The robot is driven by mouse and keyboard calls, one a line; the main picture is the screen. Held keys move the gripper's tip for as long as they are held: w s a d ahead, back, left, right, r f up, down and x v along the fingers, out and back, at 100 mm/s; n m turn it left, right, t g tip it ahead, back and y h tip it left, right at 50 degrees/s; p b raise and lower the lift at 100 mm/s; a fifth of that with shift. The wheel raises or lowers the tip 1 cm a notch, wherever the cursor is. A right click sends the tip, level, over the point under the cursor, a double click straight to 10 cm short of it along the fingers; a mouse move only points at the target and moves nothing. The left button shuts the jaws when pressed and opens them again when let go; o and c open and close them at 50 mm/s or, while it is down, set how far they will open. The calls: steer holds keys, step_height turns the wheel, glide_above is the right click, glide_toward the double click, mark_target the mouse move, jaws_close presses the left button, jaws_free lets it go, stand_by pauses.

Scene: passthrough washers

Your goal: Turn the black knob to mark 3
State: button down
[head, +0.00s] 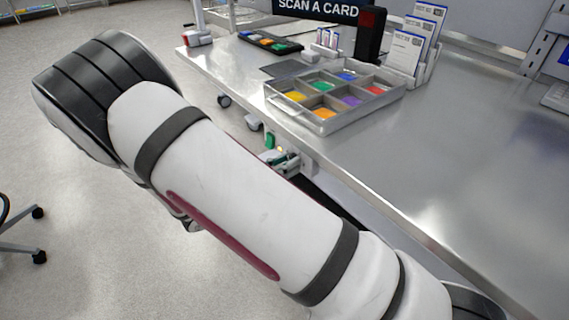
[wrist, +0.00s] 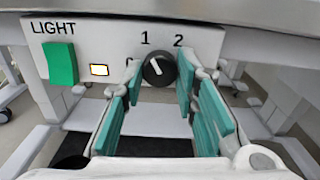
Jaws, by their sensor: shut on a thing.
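The black knob (wrist: 158,70) sits on a white panel (wrist: 105,42) under the table edge in the wrist view. A white line on its face points up and left, toward mark 1. Marks 1 and 2 show above the knob. A mark at its left is partly covered by my left finger, and mark 3 cannot be seen. My gripper (wrist: 159,76) has its teal pads on both sides of the knob and is shut on it. In the head view my arm hides most of the panel, and the knob cannot be made out.
A green rocker (wrist: 61,64) labelled LIGHT and a small lit lamp (wrist: 99,70) are left of the knob. Above, the steel table (head: 440,150) holds a divided tray (head: 322,127) of coloured pieces, card holders (head: 412,45) and a card reader (head: 369,36).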

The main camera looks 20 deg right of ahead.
steer(key=m+p, duration=0.2)
steer(key=m, duration=2.1)
steer(key=shift+m, duration=0.4)
steer(key=shift+f, duration=0.1)
stand_by(0.4)
steer(key=c, duration=1.2)
jaws_free()
steer(key=shift+c, duration=0.2)
steer(key=v, duration=1.2)
